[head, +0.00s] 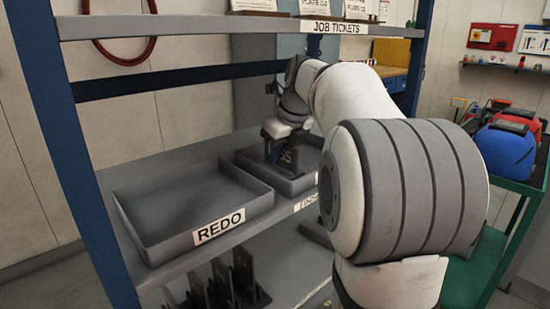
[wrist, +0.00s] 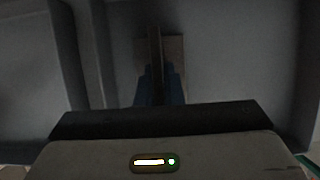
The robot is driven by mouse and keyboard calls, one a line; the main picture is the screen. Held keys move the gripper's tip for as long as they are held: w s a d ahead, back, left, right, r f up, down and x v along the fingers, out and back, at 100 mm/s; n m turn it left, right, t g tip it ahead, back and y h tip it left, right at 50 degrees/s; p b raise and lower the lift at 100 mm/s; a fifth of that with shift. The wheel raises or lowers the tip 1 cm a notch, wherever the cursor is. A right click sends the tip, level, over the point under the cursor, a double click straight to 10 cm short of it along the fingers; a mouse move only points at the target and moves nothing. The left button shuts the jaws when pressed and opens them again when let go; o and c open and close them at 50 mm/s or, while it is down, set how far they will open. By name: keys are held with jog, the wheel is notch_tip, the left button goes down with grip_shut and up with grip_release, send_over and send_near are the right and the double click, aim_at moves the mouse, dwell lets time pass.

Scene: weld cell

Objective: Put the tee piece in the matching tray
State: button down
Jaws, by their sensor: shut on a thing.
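The tee piece (wrist: 174,50) shows in the wrist view as a thin upright plate on a flat brownish base. My gripper (wrist: 159,82) is shut on its upright plate, one blue finger on each side. In the head view my gripper (head: 284,158) points down inside the right-hand tray (head: 297,186), and the tee piece is hidden there. The base is low over or on the tray floor; I cannot tell if it touches. My arm covers most of that tray's label. The left tray (head: 160,219) is labelled REDO and is empty.
Both trays stand side by side on a grey shelf (head: 190,268) with blue posts. An upper shelf labelled JOB TICKETS (head: 335,27) is above my gripper. Several dark upright pieces (head: 235,283) stand below the trays. A green cart (head: 520,185) with red and blue items is at right.

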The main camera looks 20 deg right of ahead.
jog(key=shift+f, duration=0.1)
dwell(0.3)
jog(key=c, duration=1.6)
grip_release()
jog(key=shift+o, duration=0.2)
jog(key=p+v, duration=0.1)
jog(key=v, duration=0.2)
jog(key=shift+w, duration=0.1)
jog(key=s+d+p, duration=0.2)
jog(key=s+d, duration=0.2)
jog(key=s, duration=0.7)
jog(key=shift+s, duration=0.3)
